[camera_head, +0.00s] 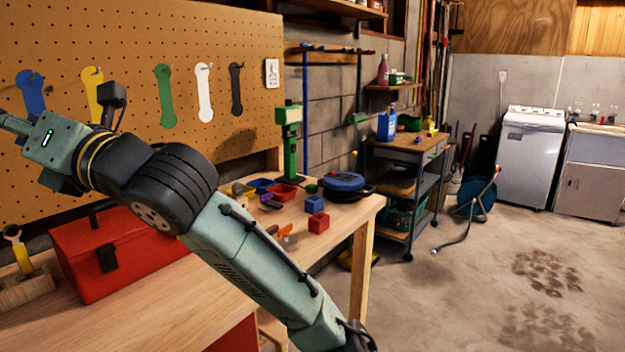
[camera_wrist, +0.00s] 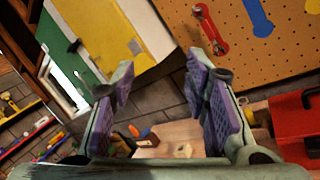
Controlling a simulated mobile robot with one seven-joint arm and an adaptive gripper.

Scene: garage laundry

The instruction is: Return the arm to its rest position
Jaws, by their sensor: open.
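My arm (camera_head: 255,262) reaches from the bottom of the head view up and left across the workbench, with its wrist raised in front of the pegboard. My gripper's fingers lie outside the head view at the left. In the wrist view my gripper (camera_wrist: 160,102) shows two purple-padded fingers spread wide apart. Nothing is between them; the bench and a grey wall show beyond.
The wooden bench (camera_head: 165,312) holds a red toolbox (camera_head: 110,245), which also shows in the wrist view (camera_wrist: 298,122). Small coloured blocks, bins and a green stand (camera_head: 289,145) are at its far end. The pegboard (camera_head: 130,60) rises behind. Floor at right is open.

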